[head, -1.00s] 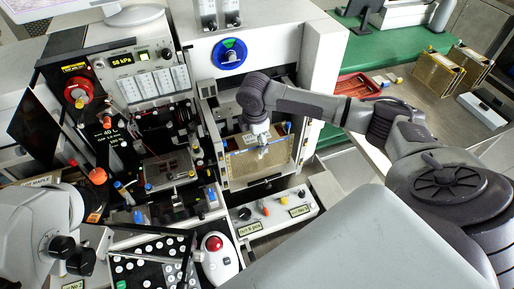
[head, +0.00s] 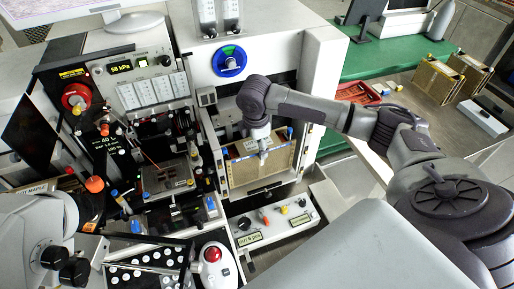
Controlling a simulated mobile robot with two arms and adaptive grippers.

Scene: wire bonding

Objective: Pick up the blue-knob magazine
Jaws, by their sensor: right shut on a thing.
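The blue-knob magazine (head: 271,166) is a brown box with gold-coloured edges, in the open bay of the white machine. A small blue knob (head: 290,131) shows at its upper right corner. My right gripper (head: 263,154) reaches down from above and is shut on the magazine near the middle of its top edge. The fingers partly cover the label there. Whether the magazine's underside touches the bay floor is hard to tell. My left arm shows at the lower left, but its gripper is not in view.
The bay's white walls (head: 306,110) stand close around the magazine. A control box (head: 275,228) with knobs sits in front. Similar magazines (head: 436,80) stand on the bench at right, near a red tray (head: 357,91). A trackball (head: 213,260) is at the lower middle.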

